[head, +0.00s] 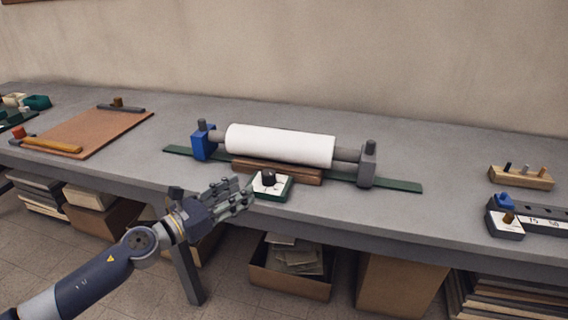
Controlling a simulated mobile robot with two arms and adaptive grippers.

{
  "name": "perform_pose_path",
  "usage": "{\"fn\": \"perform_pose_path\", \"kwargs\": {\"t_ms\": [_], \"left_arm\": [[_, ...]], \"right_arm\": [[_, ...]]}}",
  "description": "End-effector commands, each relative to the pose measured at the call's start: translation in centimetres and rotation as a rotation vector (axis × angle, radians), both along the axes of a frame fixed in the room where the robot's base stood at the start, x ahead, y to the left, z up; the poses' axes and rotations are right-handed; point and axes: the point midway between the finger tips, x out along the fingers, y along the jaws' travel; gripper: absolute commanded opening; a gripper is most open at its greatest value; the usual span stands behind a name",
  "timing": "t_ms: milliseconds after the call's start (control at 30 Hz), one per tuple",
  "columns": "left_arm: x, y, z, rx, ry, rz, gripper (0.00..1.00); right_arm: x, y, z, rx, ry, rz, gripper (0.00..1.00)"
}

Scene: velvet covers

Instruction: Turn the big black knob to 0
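The big black knob (268,177) stands on a small white-topped, green-sided dial box (272,190) at the front of the workbench, in front of the roller. Its pointer direction and the dial marks are too small to read. My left gripper (247,195) is just left of the dial box, its fingers stretched toward it and spread apart. It looks open and empty, beside the knob and not around it. Whether a fingertip touches the box's left edge I cannot tell. My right gripper is not in view.
A white roller (280,145) lies between a blue block (204,142) and a grey block (367,165) on a green strip behind the knob. A brown board (85,130) lies left. A wooden peg block (521,178) and a dark device (535,217) stand right. Bench space between is clear.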

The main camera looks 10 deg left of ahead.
Motion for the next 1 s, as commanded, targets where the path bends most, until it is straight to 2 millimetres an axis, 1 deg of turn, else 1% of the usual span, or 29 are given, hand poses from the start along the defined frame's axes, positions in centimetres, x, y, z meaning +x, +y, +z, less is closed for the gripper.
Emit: {"fn": "perform_pose_path", "kwargs": {"t_ms": [167, 267, 500, 700, 833, 1000], "left_arm": [[0.7, -0.3, 0.1, 0.024, -0.006, -0.009, 0.39], [1.5, -0.8, 0.2, 0.020, -0.007, -0.008, 0.39], [4.4, -2.5, 0.4, 0.017, -0.008, -0.007, 0.39], [6.9, -4.1, 0.2, 0.017, -0.007, -0.008, 0.39], [8.2, -4.9, 0.1, 0.017, -0.005, -0.007, 0.39], [9.1, -5.4, 0.0, 0.018, -0.005, -0.008, 0.39]], "right_arm": [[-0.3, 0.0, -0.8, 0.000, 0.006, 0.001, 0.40], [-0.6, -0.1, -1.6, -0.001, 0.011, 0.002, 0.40], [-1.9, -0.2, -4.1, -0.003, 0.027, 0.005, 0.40], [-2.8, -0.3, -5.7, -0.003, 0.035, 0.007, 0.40], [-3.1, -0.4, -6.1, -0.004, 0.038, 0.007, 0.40], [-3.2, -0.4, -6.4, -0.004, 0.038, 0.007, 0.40]]}}
